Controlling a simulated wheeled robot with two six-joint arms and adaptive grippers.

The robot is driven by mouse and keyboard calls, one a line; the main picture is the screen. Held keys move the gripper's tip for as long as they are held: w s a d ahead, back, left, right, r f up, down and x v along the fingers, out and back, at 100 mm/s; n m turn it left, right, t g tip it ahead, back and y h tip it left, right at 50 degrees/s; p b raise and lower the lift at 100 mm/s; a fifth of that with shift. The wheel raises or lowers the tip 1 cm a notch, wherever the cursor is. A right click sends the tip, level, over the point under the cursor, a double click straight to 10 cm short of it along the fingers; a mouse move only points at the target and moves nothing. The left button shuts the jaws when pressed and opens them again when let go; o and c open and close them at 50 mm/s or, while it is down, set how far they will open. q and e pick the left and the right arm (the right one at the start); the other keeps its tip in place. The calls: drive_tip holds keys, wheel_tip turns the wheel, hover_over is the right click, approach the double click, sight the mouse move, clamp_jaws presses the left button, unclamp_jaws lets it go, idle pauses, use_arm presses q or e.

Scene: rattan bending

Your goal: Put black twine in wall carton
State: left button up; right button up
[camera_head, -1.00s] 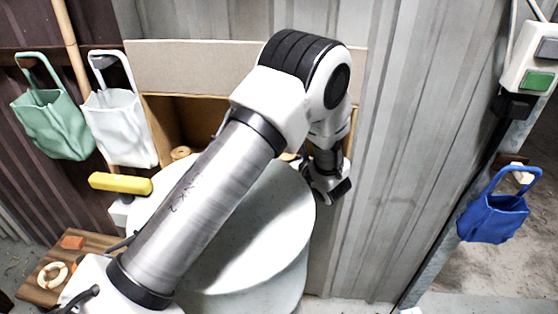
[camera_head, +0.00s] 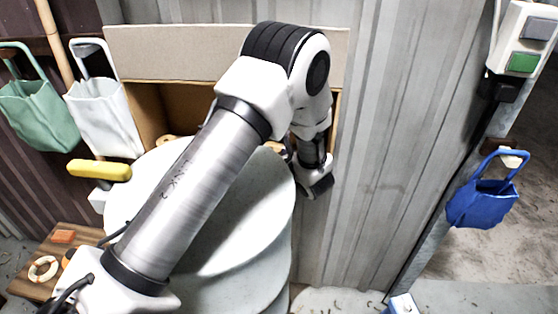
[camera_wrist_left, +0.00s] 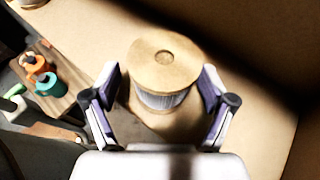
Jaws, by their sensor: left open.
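An open-fronted cardboard carton (camera_head: 150,105) stands against the wall, partly hidden behind my left arm. Tan round spool ends (camera_head: 168,140) show low in its opening. My left gripper (camera_head: 318,186) hangs by the carton's right side. In the left wrist view my left gripper (camera_wrist_left: 160,82) is open, with one finger on each side of a spool (camera_wrist_left: 164,66). The spool has a tan disc top and a pale grey winding. I cannot tell whether the fingers touch it. I can make out no black twine in either view. My right gripper is not in view.
Green (camera_head: 38,112), white (camera_head: 106,118) and blue (camera_head: 484,204) bags hang around. A button box (camera_head: 522,40) is at upper right. Tan panels flank the spool in the wrist view.

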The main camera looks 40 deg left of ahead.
use_arm(q)
drive_tip(key=p+v, duration=0.3)
drive_tip(key=v, duration=0.7)
drive_tip(key=shift+s+d+r, duration=0.25)
drive_tip(key=shift+d, duration=0.1)
